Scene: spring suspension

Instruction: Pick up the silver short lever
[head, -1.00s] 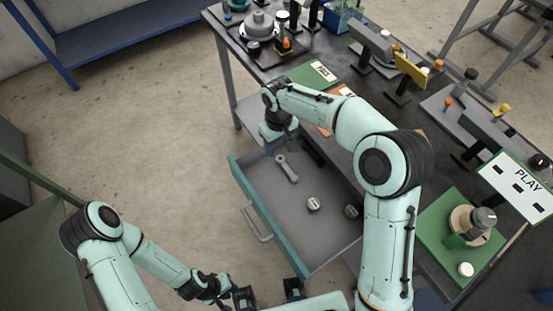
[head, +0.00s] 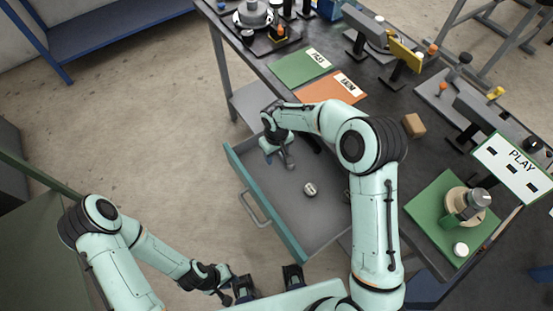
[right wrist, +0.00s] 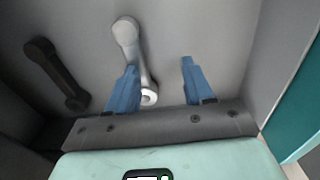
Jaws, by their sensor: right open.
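The silver short lever (right wrist: 136,58) lies on the grey drawer floor in the right wrist view, with a wide round end and a ring-shaped end. Its ring end sits between my open right fingers (right wrist: 158,88), close to the left one, which covers part of the lever. I cannot tell whether they touch. In the head view the right gripper (head: 279,143) is down in the drawer and mostly hides the lever (head: 290,163). My left gripper (head: 222,292) hangs empty-looking at the bottom, away from the drawer; its jaws are too small to read.
A black lever (right wrist: 56,74) lies left of the silver one. Drawer walls stand close around the right gripper. The workbench (head: 385,125) carries a green mat (head: 300,67) and an orange mat (head: 328,89).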

